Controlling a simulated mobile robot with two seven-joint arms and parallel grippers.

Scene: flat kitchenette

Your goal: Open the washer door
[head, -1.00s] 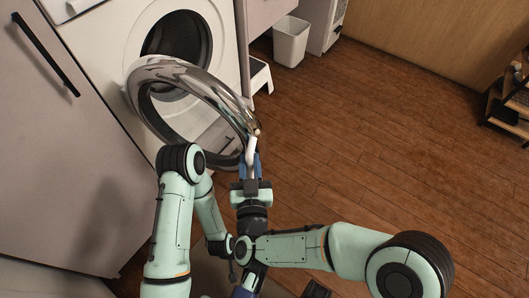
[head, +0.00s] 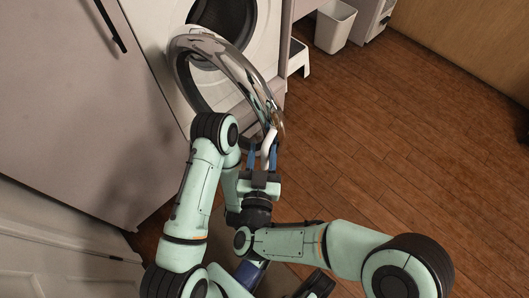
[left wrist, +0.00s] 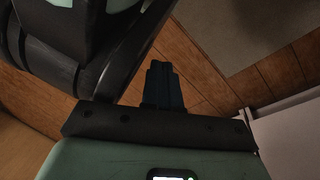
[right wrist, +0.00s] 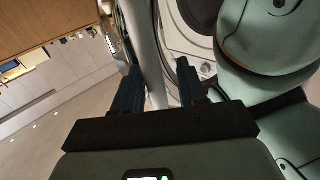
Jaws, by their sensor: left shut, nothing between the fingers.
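The white washer (head: 258,82) stands at the top of the head view. Its round door, a shiny metal ring (head: 240,70), stands swung out from the dark drum opening (head: 222,18). A pale handle (head: 267,152) sits on the ring's near right edge. My right gripper (head: 262,153) is open, with its two blue fingers apart on either side of the handle. In the right wrist view, a pale bar (right wrist: 152,60) passes between the spread fingers. My left gripper (left wrist: 165,85) is shut and empty in the left wrist view; I cannot make out its fingers in the head view.
A tall pale cabinet (head: 75,110) with a black handle (head: 110,25) stands left of the washer. A white step stool (head: 299,58) and a white bin (head: 334,27) are to its right. The wooden floor (head: 400,140) is clear on the right.

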